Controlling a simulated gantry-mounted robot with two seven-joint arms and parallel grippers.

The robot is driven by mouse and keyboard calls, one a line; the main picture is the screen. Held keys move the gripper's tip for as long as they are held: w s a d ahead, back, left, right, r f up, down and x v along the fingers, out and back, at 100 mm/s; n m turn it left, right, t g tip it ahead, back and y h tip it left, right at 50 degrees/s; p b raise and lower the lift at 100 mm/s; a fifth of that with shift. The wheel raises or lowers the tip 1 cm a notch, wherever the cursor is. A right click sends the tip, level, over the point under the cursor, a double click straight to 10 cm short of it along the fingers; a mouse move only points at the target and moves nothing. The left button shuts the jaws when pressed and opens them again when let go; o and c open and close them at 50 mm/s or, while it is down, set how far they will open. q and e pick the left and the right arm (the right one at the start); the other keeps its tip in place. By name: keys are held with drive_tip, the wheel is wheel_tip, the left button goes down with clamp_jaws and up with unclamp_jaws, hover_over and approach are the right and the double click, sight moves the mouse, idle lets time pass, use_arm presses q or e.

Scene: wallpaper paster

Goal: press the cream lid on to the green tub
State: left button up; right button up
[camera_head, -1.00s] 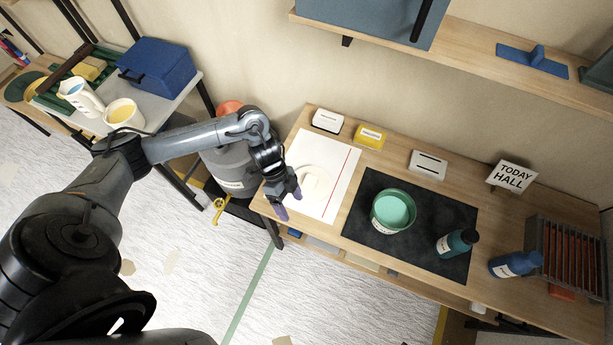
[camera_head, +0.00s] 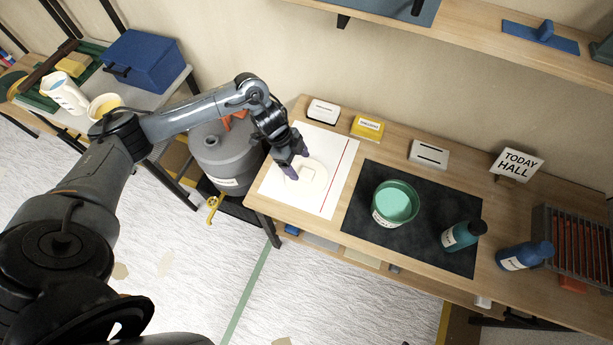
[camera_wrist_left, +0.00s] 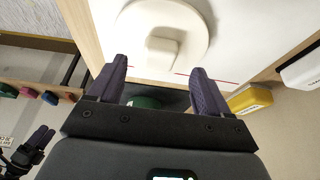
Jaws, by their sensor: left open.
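The cream lid (camera_head: 304,186) lies flat on a white sheet on the bench, and its raised square grip faces up. It also shows in the left wrist view (camera_wrist_left: 168,35), ahead of the fingers. The green tub (camera_head: 395,205) stands open on the dark mat, with pale green contents visible. My left gripper (camera_head: 296,167) is open and empty, just above the lid's upper left part. In the left wrist view its purple fingertips (camera_wrist_left: 158,75) are spread apart, with the square grip beyond them. My right gripper is not clearly seen in the head view.
The dark mat (camera_head: 365,240) also carries a teal bottle (camera_head: 462,236). A blue bottle (camera_head: 525,256) and a rack (camera_head: 575,238) stand to the right. A white box (camera_head: 323,112) and a yellow box (camera_head: 367,128) line the back.

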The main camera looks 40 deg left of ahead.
sight(306, 173)
use_arm(q)
drive_tip(key=x, duration=0.3)
drive_tip(key=shift+w+d+f, duration=0.1)
drive_tip(key=shift+d, duration=0.25)
drive_tip(key=shift+d+f, duration=0.2)
drive_tip(key=shift+f, duration=0.4)
drive_tip(key=shift+w, duration=0.1)
drive_tip(key=c, duration=1.1)
